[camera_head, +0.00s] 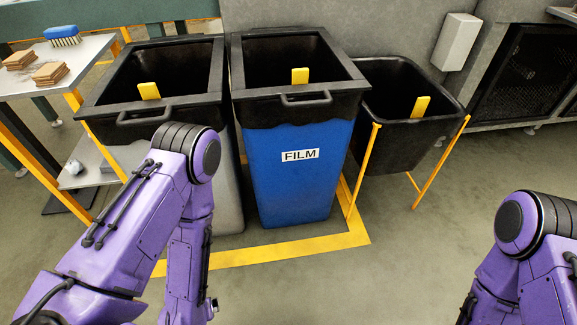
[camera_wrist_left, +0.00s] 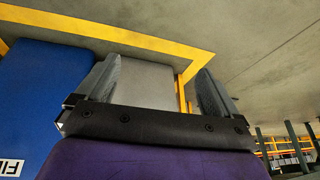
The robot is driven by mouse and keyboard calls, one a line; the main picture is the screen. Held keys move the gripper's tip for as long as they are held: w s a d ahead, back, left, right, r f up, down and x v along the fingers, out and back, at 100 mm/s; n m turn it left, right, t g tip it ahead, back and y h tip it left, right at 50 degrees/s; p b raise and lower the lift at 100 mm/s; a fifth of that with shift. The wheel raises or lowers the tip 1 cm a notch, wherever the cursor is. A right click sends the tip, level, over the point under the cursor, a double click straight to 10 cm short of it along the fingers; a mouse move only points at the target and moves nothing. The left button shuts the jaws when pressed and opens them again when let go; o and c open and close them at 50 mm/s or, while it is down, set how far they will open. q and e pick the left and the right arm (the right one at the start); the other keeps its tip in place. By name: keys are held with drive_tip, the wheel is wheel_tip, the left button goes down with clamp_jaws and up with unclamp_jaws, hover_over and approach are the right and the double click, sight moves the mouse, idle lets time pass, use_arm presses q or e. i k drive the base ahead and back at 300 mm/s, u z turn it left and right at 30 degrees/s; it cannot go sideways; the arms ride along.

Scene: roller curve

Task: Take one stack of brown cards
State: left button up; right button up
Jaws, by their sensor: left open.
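Two stacks of brown cards lie on a white table at the far left of the head view. One stack (camera_head: 50,73) is nearer and the other stack (camera_head: 20,59) is farther back to its left. My left arm hangs down in front of the bins, well to the right of the table.
A blue brush (camera_head: 62,36) lies behind the cards on the white table (camera_head: 85,58). A grey-white bin (camera_head: 228,200), a blue FILM bin (camera_head: 290,185) and a black bin (camera_head: 395,140) in a yellow frame stand ahead. Yellow tape (camera_head: 290,250) marks the floor. The floor between my arms is clear.

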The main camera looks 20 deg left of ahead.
sight(52, 73)
drive_tip(key=u, duration=1.2)
drive_tip(key=k, duration=0.25)
drive_tip(key=u, duration=0.7)
drive_tip(key=i, duration=0.3)
drive_tip(key=z, duration=0.05)
drive_tip(key=k, duration=0.6)
drive_tip(key=z, duration=0.05)
drive_tip(key=i, duration=1.15)
drive_tip(key=z, duration=0.8)
